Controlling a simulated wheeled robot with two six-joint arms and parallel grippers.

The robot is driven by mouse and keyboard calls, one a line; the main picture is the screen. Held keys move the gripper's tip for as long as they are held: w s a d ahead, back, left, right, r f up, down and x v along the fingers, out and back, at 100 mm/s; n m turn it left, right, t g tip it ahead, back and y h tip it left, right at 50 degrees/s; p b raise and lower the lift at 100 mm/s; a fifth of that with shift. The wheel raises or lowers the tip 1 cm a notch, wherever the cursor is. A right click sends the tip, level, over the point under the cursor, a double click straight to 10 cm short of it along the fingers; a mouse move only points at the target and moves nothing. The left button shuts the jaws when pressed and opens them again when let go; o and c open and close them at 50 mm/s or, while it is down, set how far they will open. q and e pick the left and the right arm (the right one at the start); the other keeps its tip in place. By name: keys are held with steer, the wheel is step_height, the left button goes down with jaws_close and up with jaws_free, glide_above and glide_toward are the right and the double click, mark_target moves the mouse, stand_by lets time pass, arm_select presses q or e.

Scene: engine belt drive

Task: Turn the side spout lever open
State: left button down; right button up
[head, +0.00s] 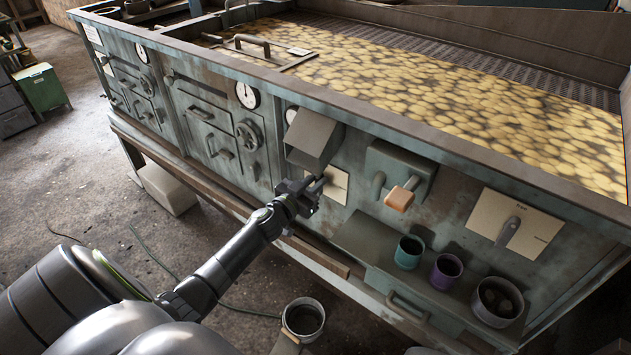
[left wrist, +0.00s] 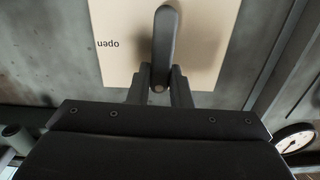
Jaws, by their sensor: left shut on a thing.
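The side spout lever shows in the left wrist view as a dark grey rounded handle (left wrist: 166,42). It stands in front of a cream plate (left wrist: 112,62) that bears the word "open", seen upside down. My left gripper (left wrist: 160,90) is shut on the lever's end, with one finger on each side. In the head view my left gripper (head: 318,186) is at the machine's front, below the grey box-shaped spout (head: 314,138). The cream plate (head: 339,187) shows there partly behind my gripper, and the lever is mostly hidden. My right gripper is not in view.
Right of my gripper is an orange-tipped handle (head: 400,198), then another plate with a grey lever (head: 508,232). Below are a teal cup (head: 409,252), a purple cup (head: 446,271) and a grey pot (head: 497,301). A bucket (head: 303,318) stands on the floor.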

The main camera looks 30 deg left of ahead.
arm_select(q)
steer(key=m, duration=0.4)
steer(key=d+f+m, duration=0.1)
steer(key=m, duration=0.3)
steer(key=d+m+b, duration=0.1)
steer(key=m, duration=0.3)
steer(key=shift+s+f+m, duration=0.1)
steer(key=shift+f+m, duration=0.15)
steer(key=shift+m, duration=0.05)
steer(key=m, duration=0.2)
steer(key=f+m+b, duration=0.1)
steer(key=m, duration=0.1)
steer(key=shift+d+m, duration=0.15)
steer(key=shift+m, duration=0.15)
steer(key=c, duration=1.3)
jaws_free()
steer(key=shift+r, duration=0.1)
steer(key=shift+s, duration=0.1)
